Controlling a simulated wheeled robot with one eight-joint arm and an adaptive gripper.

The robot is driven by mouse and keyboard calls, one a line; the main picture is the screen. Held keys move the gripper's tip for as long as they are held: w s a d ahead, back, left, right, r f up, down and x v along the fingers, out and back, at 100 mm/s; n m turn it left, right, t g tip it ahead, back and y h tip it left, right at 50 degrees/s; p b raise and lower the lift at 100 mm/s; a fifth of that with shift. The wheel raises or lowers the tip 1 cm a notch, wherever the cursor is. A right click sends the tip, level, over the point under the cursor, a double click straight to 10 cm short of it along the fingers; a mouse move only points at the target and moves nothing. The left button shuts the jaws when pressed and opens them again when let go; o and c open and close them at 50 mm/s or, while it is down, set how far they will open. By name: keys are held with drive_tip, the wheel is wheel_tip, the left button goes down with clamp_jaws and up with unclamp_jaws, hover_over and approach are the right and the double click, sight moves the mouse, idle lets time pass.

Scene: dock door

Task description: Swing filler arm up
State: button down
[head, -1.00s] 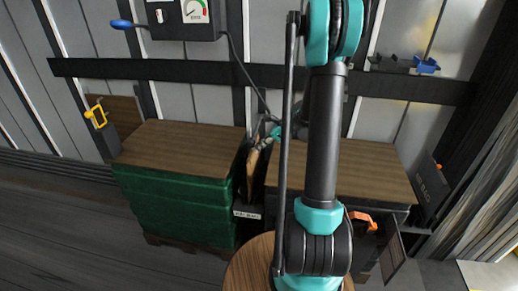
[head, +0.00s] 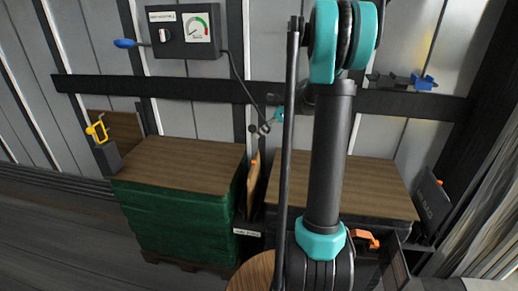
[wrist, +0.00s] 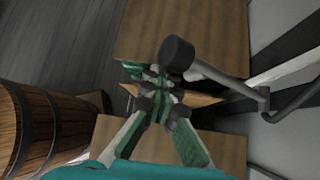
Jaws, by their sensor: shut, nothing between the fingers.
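The filler arm appears to be the dark bent rod (wrist: 226,86) in the wrist view, fixed to the wall side at right, with a thick black knob (wrist: 177,54) at its free end. In the head view a small grey end of it (head: 264,127) seems to show beside my arm. My gripper (wrist: 155,90) is shut and empty, just beside and apparently below the knob; I cannot tell whether they touch. In the head view my arm mostly hides it. A brown bag (head: 253,183) with an orange valve stands in the gap between two loads.
A wood-topped green-wrapped load (head: 180,165) stands left and another wood-topped load (head: 375,187) right. A gauge box (head: 183,31) with a blue-handled lever (head: 125,43) hangs above. A dark rail (head: 170,91) crosses the wall. A barrel (wrist: 45,120) shows in the wrist view.

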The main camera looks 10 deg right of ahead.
drive_tip(key=w+d+r, duration=0.2)
drive_tip(key=w+r, duration=0.3)
drive_tip(key=w, duration=0.1)
drive_tip(key=w+d+r, duration=0.3)
drive_tip(key=w+r, duration=0.3)
drive_tip(key=w, duration=0.1)
drive_tip(key=shift+w+d, duration=0.2)
drive_tip(key=shift+d, duration=0.05)
